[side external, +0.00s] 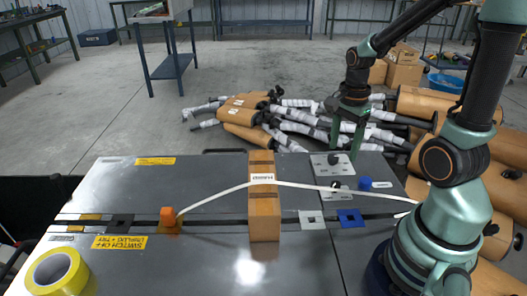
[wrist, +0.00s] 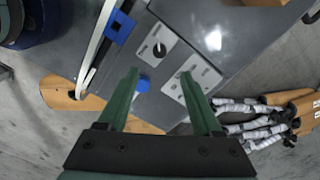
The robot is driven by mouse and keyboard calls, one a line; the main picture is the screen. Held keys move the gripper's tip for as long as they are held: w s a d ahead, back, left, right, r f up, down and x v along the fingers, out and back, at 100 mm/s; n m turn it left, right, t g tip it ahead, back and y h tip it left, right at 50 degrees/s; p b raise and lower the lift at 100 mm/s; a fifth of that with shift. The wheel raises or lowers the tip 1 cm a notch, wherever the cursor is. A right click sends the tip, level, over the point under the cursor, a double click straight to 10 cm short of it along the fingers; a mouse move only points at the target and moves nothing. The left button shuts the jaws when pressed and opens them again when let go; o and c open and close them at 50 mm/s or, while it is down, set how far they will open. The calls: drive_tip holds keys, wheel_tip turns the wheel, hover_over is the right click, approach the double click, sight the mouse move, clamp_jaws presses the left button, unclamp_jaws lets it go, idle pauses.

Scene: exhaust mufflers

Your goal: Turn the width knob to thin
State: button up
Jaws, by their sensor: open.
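Two light grey control plates sit on the dark work table (side external: 210,190): a rear plate (side external: 321,163) and a nearer plate (side external: 341,196), each with a dark knob or fitting. In the wrist view one plate (wrist: 170,63) carries a round dark knob with a pale pointer (wrist: 160,48); the other plate (wrist: 206,75) is partly behind the right finger. The labels are too small to read, so I cannot tell which is the width knob. My gripper (side external: 347,150) is open and empty, pointing down above the rear plate; its green fingers also show in the wrist view (wrist: 159,74).
A blue knob or button (side external: 365,183) stands beside the plates. A carton (side external: 264,215) stands under a white strap (side external: 310,186) running toward my base. Wrapped mufflers (side external: 300,125) lie behind the table.

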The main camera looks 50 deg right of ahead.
sight(336, 183)
wheel_tip(336, 183, down, 12)
idle(0.6)
drive_tip(key=shift+c, duration=0.3)
clamp_jaws()
